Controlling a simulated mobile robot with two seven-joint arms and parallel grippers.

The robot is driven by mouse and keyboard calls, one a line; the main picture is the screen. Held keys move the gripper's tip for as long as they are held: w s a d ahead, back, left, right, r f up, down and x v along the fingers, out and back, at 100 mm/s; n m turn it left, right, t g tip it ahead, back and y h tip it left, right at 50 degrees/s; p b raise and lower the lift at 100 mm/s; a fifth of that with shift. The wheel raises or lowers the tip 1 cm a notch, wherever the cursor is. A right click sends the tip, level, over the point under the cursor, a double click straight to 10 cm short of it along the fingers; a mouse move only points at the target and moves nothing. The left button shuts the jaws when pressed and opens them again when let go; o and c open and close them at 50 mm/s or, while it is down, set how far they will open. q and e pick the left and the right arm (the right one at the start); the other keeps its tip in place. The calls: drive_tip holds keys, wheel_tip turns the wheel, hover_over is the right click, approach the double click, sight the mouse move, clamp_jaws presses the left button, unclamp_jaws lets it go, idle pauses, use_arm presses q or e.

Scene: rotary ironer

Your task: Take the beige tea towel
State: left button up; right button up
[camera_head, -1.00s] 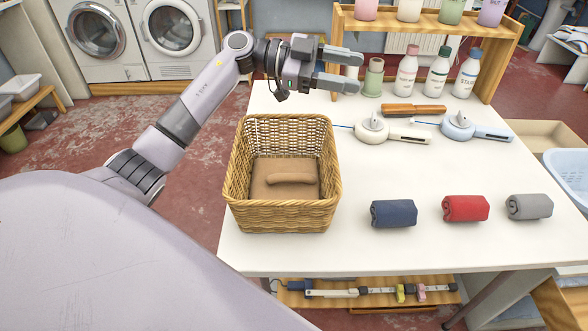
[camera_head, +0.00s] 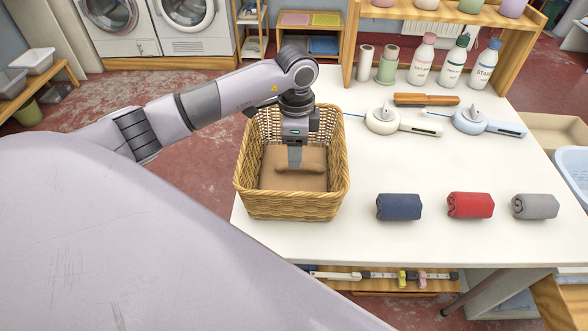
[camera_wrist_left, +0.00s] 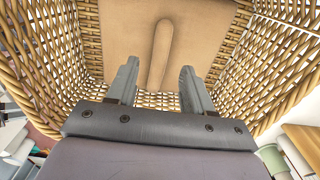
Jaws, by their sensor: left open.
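The beige tea towel (camera_head: 312,160) lies in the wicker basket (camera_head: 290,205) on the white table, with a raised ridge along its middle. In the left wrist view the towel's ridge (camera_wrist_left: 162,48) runs away from me, in line with the gap between my fingers. My left gripper (camera_head: 294,165) points down inside the basket, over the towel, and hides part of it. In the left wrist view its two fingers (camera_wrist_left: 158,70) are apart with nothing gripped between them. I cannot tell whether the fingertips touch the towel. My right gripper is not in view.
The basket walls stand around my left gripper. Rolled navy (camera_head: 399,207), red (camera_head: 470,205) and grey (camera_head: 535,206) towels lie to the right. Behind them are a white iron-like tool (camera_head: 385,121), a blue one (camera_head: 472,121) and several bottles. The table's middle is clear.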

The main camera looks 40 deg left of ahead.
use_arm(q)
wheel_tip(320, 180, down, 4)
drive_tip(key=shift+s+r, duration=0.15)
drive_tip(key=shift+r, duration=0.05)
drive_tip(key=shift+a, duration=0.1)
clamp_jaws()
drive_tip(key=shift+r, duration=0.1)
